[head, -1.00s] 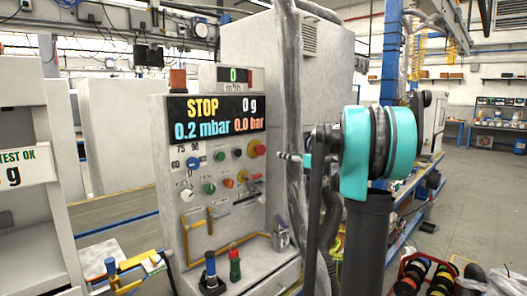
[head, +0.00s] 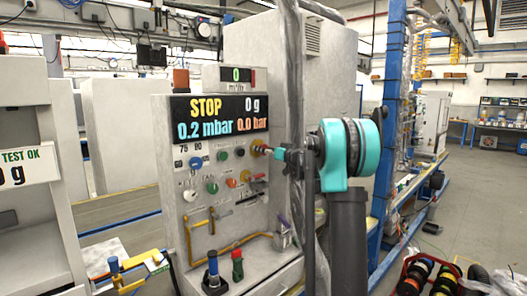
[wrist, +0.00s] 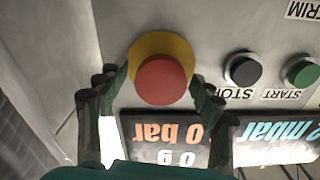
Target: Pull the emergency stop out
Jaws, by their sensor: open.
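The emergency stop (wrist: 163,80) is a round red button on a yellow collar on the grey panel. In the wrist view it sits at the upper middle, facing the camera. In the head view only a bit of its yellow and red (head: 256,147) shows, partly hidden by my gripper (head: 271,150). In the wrist view my gripper (wrist: 157,88) is open, with one finger on each side of the button. I cannot tell whether either finger touches it.
A black button (wrist: 243,70) and a green button (wrist: 301,72) are beside the stop in the wrist view. The panel's display (head: 219,117) reads STOP. A bent yellow tube (head: 232,243) runs along the panel's lower front. A red crate (head: 428,275) stands on the floor at right.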

